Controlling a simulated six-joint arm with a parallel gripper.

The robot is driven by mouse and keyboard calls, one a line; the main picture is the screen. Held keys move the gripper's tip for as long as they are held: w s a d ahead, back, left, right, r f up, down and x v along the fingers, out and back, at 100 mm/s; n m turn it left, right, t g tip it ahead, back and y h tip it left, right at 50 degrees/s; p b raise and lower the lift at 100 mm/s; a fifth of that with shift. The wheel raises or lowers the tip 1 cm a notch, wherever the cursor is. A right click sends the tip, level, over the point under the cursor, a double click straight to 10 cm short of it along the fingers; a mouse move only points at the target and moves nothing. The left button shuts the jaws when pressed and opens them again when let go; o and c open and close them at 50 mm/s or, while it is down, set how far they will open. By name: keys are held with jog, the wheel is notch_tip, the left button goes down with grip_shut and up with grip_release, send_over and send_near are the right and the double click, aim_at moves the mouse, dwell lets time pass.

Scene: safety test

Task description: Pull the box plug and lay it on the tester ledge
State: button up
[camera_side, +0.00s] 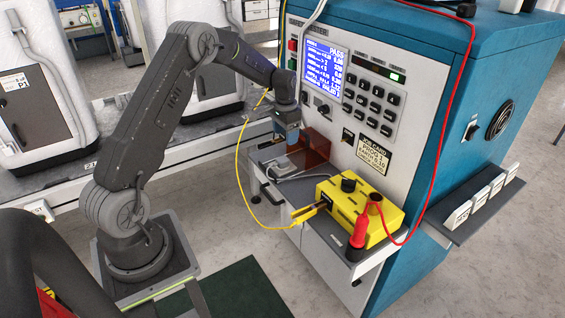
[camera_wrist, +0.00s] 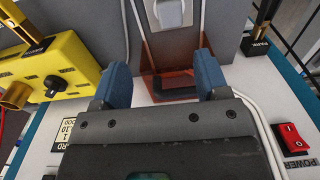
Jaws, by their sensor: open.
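A yellow clip-like end (camera_side: 305,213) on a yellow cable meets the box's left end. A pale plug-like piece with a grey cord (camera_side: 281,171) lies behind the box; I cannot tell which piece is the box plug. My gripper (camera_wrist: 163,84) is open and empty, its blue fingers apart, above the ledge's far end. It also shows in the side view (camera_side: 289,134), near the translucent red-brown cover (camera_side: 314,148).
The cover also shows between my fingers (camera_wrist: 178,55), with a black handle (camera_wrist: 176,89). A red probe (camera_side: 358,234) with a red cable stands at the ledge's near end. A red power switch (camera_wrist: 290,135) is at right. The tester (camera_side: 345,110) rises behind the ledge.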

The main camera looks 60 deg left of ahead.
aim_at(283, 158)
jog(key=a+f, duration=0.1)
jog(key=f, duration=0.1)
jog(key=shift+a+f, duration=0.4)
jog(key=shift+f, duration=4.5)
jog(key=shift+c, duration=0.5)
grip_shut()
jog(key=shift+r, duration=3.05)
